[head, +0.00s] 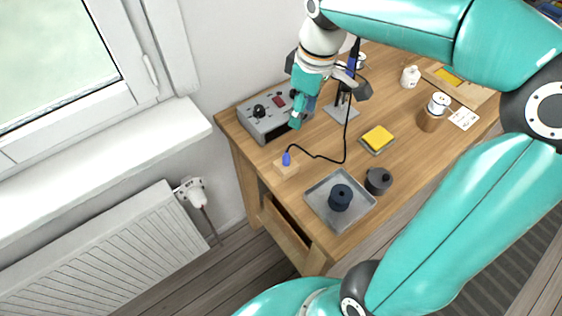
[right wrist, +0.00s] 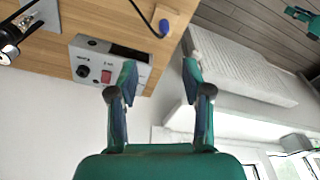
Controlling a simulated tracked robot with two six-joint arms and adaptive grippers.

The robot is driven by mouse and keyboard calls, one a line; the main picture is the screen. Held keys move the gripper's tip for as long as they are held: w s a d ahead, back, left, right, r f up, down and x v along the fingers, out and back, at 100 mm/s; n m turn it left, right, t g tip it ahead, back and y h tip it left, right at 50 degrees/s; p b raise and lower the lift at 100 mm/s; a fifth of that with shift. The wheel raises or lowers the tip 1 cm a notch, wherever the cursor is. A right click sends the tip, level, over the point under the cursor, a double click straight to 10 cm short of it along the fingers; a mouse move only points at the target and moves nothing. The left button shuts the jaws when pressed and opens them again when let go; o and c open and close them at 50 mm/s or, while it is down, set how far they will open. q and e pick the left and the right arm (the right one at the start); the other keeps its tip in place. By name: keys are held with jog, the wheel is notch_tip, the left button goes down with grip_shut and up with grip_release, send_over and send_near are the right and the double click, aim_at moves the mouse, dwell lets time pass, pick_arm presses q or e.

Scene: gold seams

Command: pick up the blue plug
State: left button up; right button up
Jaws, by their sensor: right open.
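The blue plug (head: 286,158) stands upright in a small wooden block (head: 287,170) near the table's left edge, with a black cable running from it. In the right wrist view the plug (right wrist: 164,26) shows near the top, beyond the fingertips. My right gripper (head: 303,112) hangs in front of the grey control unit (head: 262,114), above and behind the plug. In the right wrist view its two fingers (right wrist: 160,70) are apart with nothing between them. A small teal part at that view's upper right (right wrist: 302,16) looks like my left gripper; its jaws are unclear.
The black cable (head: 345,135) loops across the table towards the iron's stand (head: 342,108). A metal tray (head: 322,211) with a dark spool, a dark pot (head: 378,181) and a yellow sponge (head: 378,138) stand to the right. Free tabletop lies around the block.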

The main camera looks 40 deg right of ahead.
jog(key=f, duration=0.2)
send_near(287, 156)
jog(key=f, duration=0.5)
jog(key=shift+w+d+f, duration=0.15)
jog(key=shift+d+f, duration=0.1)
jog(key=shift+d, duration=0.15)
jog(key=shift+w+a+f, duration=0.2)
jog(key=shift+f, duration=0.65)
jog(key=shift+w+a+f, duration=0.15)
jog(key=shift+a+f, duration=0.05)
jog(key=shift+f, duration=0.7)
jog(key=shift+w+a+f, duration=0.15)
jog(key=shift+w+f, duration=0.05)
jog(key=shift+f, duration=0.65)
grip_shut()
